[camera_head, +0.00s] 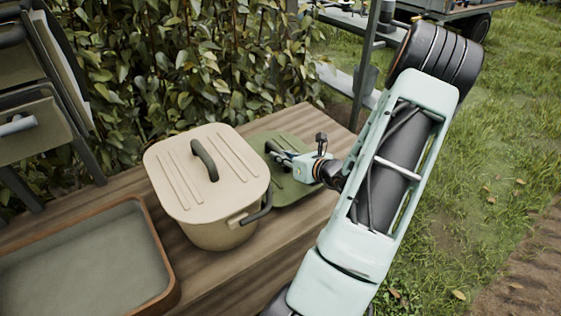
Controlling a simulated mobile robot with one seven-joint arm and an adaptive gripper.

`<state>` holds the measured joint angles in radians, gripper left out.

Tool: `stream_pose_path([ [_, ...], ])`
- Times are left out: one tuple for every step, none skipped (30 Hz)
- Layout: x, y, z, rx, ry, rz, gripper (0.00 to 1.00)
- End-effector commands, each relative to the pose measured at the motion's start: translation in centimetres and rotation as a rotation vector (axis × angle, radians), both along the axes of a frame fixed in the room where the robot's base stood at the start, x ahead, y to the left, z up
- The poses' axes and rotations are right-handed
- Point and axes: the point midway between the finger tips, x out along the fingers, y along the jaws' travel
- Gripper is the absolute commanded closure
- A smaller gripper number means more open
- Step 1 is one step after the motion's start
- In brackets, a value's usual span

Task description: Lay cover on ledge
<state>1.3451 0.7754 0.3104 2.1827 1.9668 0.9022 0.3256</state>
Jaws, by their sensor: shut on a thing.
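A flat green cover (287,192) is at the right end of the wooden ledge (318,118), just right of a beige bin. It looks level and close to the boards. I cannot tell whether it rests on them or hangs slightly above. My gripper (275,154) is shut on the cover, over its middle, where the handle seems to be. The fingertips are small and the handle is partly hidden by them.
The beige bin (221,232) has a ridged lid (176,180) with a dark handle (204,160). A brown-rimmed tray (163,262) lies at the front left. A leafy hedge (190,60) stands behind the ledge. Grass (460,200) lies to the right.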

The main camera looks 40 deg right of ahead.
Motion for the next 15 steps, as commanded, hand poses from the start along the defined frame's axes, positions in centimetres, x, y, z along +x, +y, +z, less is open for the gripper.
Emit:
stream_pose_path([
  [-0.06, 0.12, -1.23, 0.001, -0.001, -0.004, 1.00],
  [-0.08, 0.20, -1.45, 0.000, -0.002, -0.005, 1.00],
  [-0.09, 0.27, -1.64, 0.000, -0.002, -0.006, 1.00],
  [-0.09, 0.30, -1.70, -0.001, -0.003, -0.007, 1.00],
  [-0.09, 0.32, -1.70, -0.001, -0.002, -0.008, 1.00],
  [-0.09, 0.34, -1.64, -0.001, -0.002, -0.008, 1.00],
  [-0.08, 0.34, -1.58, -0.001, -0.002, -0.008, 1.00],
  [-0.08, 0.35, -1.52, -0.001, -0.002, -0.008, 1.00],
  [-0.08, 0.34, -1.49, -0.001, -0.002, -0.008, 1.00],
  [-0.07, 0.35, -1.48, -0.002, -0.002, -0.007, 1.00],
  [-0.07, 0.35, -1.48, -0.002, -0.002, -0.007, 1.00],
  [-0.07, 0.35, -1.50, -0.002, -0.002, -0.007, 1.00],
  [-0.08, 0.35, -1.56, -0.002, -0.002, -0.007, 1.00],
  [-0.08, 0.36, -1.67, -0.002, -0.002, -0.007, 1.00],
  [-0.07, 0.36, -1.85, -0.001, -0.001, -0.008, 1.00],
])
